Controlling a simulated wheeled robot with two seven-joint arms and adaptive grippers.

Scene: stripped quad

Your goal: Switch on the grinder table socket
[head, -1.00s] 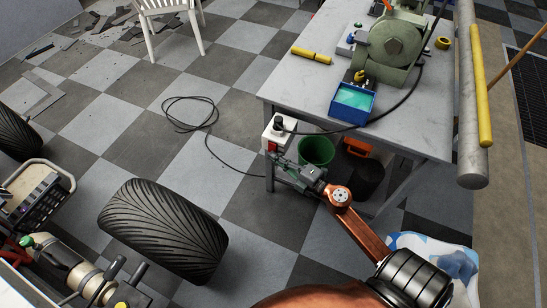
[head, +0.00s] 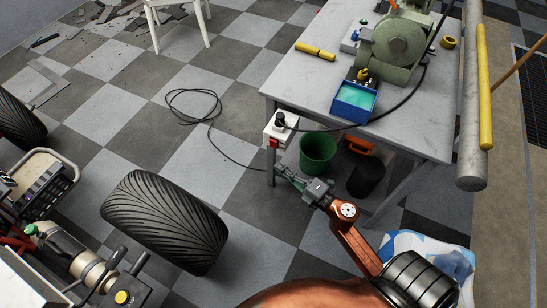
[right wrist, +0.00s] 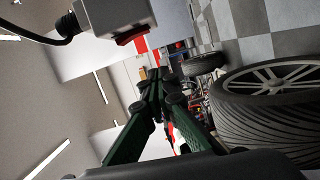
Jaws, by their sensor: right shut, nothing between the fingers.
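The grinder table socket is a white box (head: 284,127) on the front left corner of the table, with a black plug and cable on its top. Its red switch (head: 274,142) is on the lower front side. The right wrist view shows the white socket box (right wrist: 115,14) at the top and its red switch (right wrist: 132,37) beneath. I cannot tell which way the switch is set. My right gripper (head: 281,169) is shut and empty, just below the switch and apart from it. Its closed fingertips show in the right wrist view (right wrist: 154,76). My left gripper is not in view.
The grey table (head: 300,82) carries the green grinder (head: 398,45) and a blue tray (head: 354,100). A green bucket (head: 317,153) and a black bin (head: 366,178) stand under it. A loose tyre (head: 165,220) lies left of my arm. Checkered floor between is free, apart from a cable (head: 212,122).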

